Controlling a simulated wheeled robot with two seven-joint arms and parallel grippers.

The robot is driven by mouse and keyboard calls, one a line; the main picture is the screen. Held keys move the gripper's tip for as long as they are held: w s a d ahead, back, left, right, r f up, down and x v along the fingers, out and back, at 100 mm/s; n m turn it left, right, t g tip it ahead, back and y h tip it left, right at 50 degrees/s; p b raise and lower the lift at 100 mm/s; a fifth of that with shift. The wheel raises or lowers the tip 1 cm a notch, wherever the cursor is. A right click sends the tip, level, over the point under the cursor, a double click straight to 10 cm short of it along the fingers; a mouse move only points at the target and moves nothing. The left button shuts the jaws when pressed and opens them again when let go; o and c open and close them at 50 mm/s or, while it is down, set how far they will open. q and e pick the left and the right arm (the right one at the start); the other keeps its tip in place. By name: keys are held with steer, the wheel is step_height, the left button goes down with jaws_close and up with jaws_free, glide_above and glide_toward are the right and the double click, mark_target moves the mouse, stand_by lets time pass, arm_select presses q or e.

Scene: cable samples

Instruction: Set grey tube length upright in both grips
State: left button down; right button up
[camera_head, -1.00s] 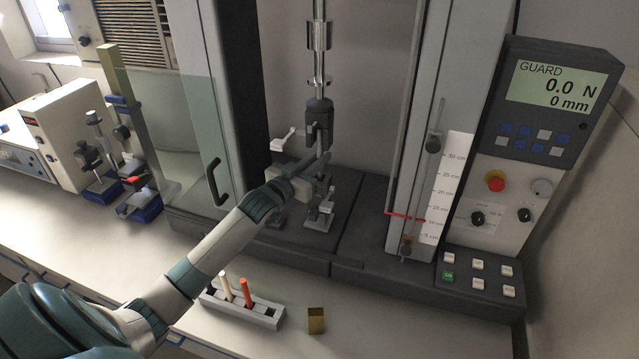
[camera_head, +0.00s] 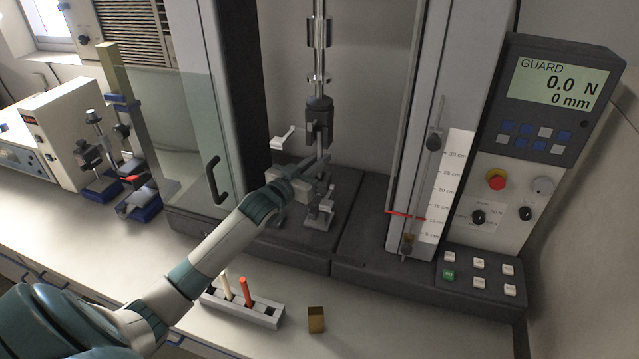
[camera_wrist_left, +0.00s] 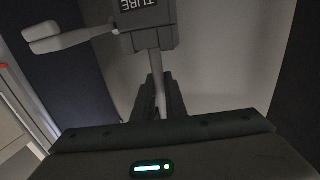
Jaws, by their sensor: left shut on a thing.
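The grey tube length (camera_wrist_left: 156,66) stands close to upright in the left wrist view, between the two dark fingers of my left gripper (camera_wrist_left: 158,92). My left gripper (camera_head: 322,166) is shut on it, between the upper and lower grips of the testing machine. The tube's top meets the underside of the upper grip (camera_head: 318,118); I cannot tell how far in it sits. The upper grip (camera_wrist_left: 150,38) carries a "TUBE" label in the wrist view. The lower grip (camera_head: 321,210) stands below my fingers. The tube's lower end is hidden. My right gripper is out of view.
A pale-handled lever (camera_head: 284,138) juts left from the upper grip. A clear guard door (camera_head: 170,130) stands open at left. A sample rack (camera_head: 262,318) with two rods and a small brass-coloured block (camera_head: 316,320) sit on the bench in front. The control panel (camera_head: 555,90) reads 0.0 N.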

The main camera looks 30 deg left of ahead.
arm_select(q)
steer(key=shift+f+b, duration=0.5)
steer(key=shift+f, duration=0.4)
steer(key=c, duration=2.1)
jaws_free()
steer(key=shift+o, duration=0.4)
steer(key=o, duration=0.5)
steer(key=shift+s, duration=0.1)
steer(key=s+p, duration=0.4)
steer(key=s, duration=0.4)
steer(key=shift+s+a+p, duration=0.2)
steer(key=shift+s+p, duration=0.2)
